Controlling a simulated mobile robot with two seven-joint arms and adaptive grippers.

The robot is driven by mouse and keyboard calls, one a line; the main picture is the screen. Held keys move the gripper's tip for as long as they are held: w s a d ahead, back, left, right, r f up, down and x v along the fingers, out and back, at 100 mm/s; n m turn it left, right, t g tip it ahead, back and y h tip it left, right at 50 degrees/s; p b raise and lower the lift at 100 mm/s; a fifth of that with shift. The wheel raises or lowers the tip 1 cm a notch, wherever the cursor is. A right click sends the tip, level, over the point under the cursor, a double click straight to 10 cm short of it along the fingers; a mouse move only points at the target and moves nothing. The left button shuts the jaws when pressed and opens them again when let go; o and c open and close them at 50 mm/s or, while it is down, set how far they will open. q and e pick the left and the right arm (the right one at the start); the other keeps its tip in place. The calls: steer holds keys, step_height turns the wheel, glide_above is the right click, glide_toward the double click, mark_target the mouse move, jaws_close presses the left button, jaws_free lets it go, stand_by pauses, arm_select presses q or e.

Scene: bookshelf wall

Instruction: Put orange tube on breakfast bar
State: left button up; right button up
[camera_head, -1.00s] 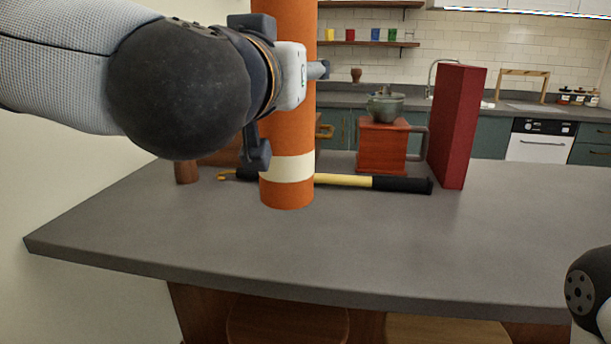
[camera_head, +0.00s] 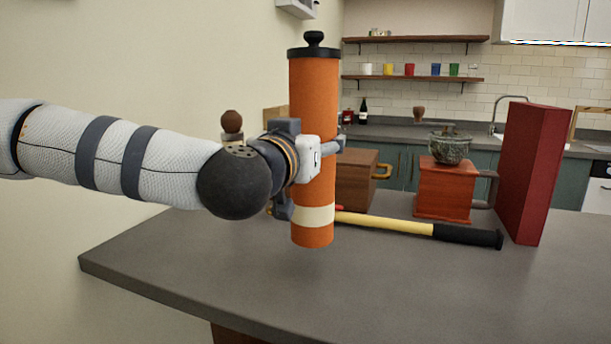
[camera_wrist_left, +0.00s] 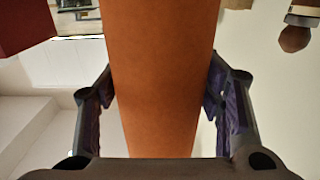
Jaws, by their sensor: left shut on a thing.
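The orange tube (camera_head: 313,110) has a black knobbed lid and a cream band near its base. It is upright in the head view, over the near left part of the grey breakfast bar (camera_head: 300,290). My left gripper (camera_head: 318,152) is shut around the tube's middle. In the left wrist view the tube (camera_wrist_left: 160,70) fills the space between the two fingers. I cannot tell whether the tube's base touches the bar top or is slightly above it. My right gripper is not in view.
Behind the tube lies a yellow-handled tool with a black grip (camera_head: 400,225). A wooden box (camera_head: 355,180), a red coffee grinder (camera_head: 442,190) and a tall dark red box (camera_head: 533,170) stand on the bar. The bar's front area is clear.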

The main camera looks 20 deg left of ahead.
arm_select(q)
steer(key=f, duration=0.2)
steer(key=w+a+f+b, duration=0.1)
steer(key=f, duration=0.1)
steer(key=w+a+f, duration=0.1)
steer(key=f, duration=0.2)
steer(key=shift+w+b, duration=0.15)
steer(key=shift+b, duration=0.2)
steer(key=shift+r, duration=0.15)
steer(key=o, duration=1.7)
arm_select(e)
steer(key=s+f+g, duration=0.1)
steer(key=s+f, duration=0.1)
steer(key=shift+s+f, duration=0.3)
